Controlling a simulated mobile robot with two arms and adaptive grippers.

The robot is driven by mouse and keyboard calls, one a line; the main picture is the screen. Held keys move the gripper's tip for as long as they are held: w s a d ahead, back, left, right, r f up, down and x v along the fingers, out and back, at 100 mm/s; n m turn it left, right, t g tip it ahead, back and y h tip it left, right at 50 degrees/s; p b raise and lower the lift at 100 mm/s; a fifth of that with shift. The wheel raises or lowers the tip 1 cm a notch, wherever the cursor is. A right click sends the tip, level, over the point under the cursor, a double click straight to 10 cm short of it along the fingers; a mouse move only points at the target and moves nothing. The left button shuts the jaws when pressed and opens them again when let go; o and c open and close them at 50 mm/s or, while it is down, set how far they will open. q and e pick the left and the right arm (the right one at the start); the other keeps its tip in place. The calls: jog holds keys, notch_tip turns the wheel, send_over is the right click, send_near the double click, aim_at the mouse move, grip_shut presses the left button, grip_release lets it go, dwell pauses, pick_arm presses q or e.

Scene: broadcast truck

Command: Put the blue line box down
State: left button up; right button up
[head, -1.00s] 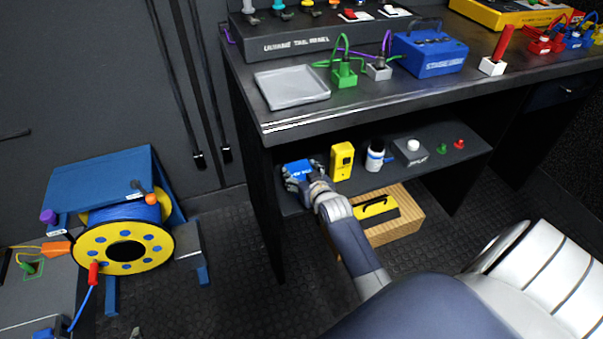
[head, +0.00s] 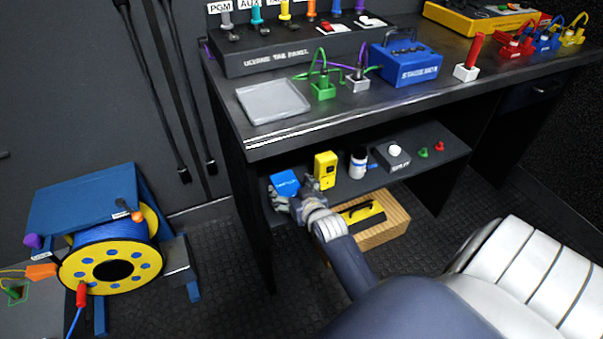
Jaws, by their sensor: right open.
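The small blue line box (head: 285,183) sits at the left end of the dark shelf (head: 412,160) under the desk. My right gripper (head: 282,203) is open just in front of and below the box. It is close to the box's near side; I cannot tell whether the fingers still touch it. The hand hides the box's lower front part. My left gripper is not in view.
On the shelf, right of the box, stand a yellow device (head: 325,170), a white bottle (head: 358,161) and a grey button box (head: 393,155). A wooden crate (head: 396,212) is below. A cable reel (head: 113,270) stands at left; a grey tray (head: 272,101) lies on the desk.

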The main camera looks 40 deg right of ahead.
jog(key=v, duration=0.2)
jog(key=shift+s+r+p, duration=0.2)
jog(key=shift+s+p, duration=0.15)
jog(key=shift+p, duration=0.05)
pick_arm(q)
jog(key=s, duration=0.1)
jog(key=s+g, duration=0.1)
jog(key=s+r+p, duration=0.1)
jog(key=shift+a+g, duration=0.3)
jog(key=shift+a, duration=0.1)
pick_arm(e)
jog(key=s+a+n+g+y, duration=0.1)
jog(key=s+a+g, duration=0.2)
jog(key=s, duration=0.6)
jog(key=s+a+n+g+y, duration=0.1)
jog(key=s+a+n+g, duration=0.1)
jog(key=s+a, duration=0.5)
jog(key=s+a+r+n+g+y, duration=0.1)
jog(key=s+a+g, duration=0.3)
jog(key=s, duration=0.6)
jog(key=shift+s+a+n+g, duration=0.3)
jog(key=shift+a+n, duration=0.1)
jog(key=shift+a, duration=0.6)
